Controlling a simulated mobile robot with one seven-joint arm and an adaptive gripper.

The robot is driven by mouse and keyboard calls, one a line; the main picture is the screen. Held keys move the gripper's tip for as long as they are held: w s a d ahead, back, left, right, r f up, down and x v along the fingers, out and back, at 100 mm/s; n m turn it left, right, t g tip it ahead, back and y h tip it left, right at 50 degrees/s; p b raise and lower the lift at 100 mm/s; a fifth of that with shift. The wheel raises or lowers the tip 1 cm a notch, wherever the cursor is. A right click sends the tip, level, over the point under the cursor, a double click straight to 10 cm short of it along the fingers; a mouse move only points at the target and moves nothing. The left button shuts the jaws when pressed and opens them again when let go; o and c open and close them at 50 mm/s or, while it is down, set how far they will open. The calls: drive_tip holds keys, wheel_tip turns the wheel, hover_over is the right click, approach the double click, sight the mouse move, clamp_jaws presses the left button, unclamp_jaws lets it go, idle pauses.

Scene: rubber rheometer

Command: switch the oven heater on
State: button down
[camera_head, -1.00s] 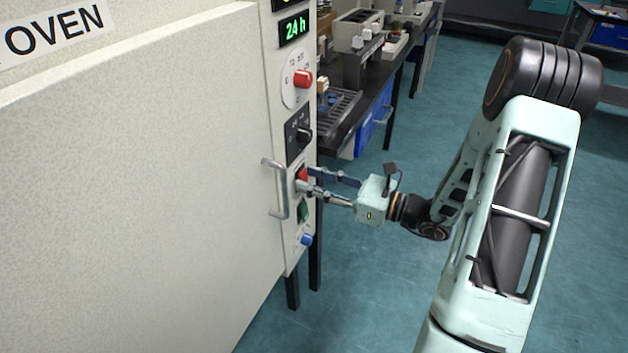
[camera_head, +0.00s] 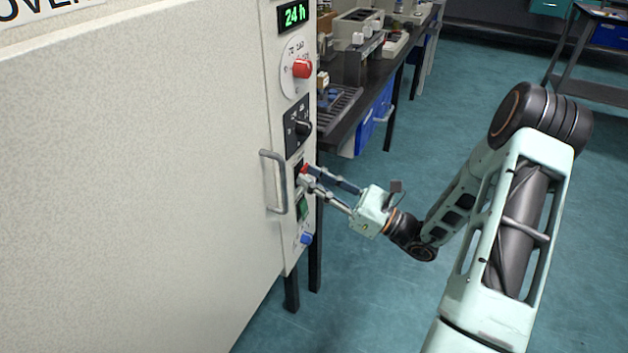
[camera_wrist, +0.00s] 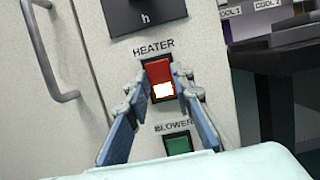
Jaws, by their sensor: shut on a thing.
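The heater switch (camera_wrist: 158,72) is a red rocker under the label HEATER, with a bright white patch on its lower part. In the head view the switch (camera_head: 304,169) shows as a bit of red on the oven's control strip, mostly covered by the fingers. My gripper (camera_head: 307,176) reaches it from the right. In the wrist view my gripper (camera_wrist: 161,82) has one finger at each side of the switch and is shut on it. The oven (camera_head: 140,170) is a large cream cabinet filling the left of the head view.
A green blower switch (camera_wrist: 178,146) sits just below. A door handle (camera_head: 274,182) stands out close left.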

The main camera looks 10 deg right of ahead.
drive_tip(key=c, duration=1.7)
unclamp_jaws()
drive_tip(key=v, duration=1.2)
drive_tip(key=shift+s, duration=0.1)
drive_tip(key=shift+a, duration=0.1)
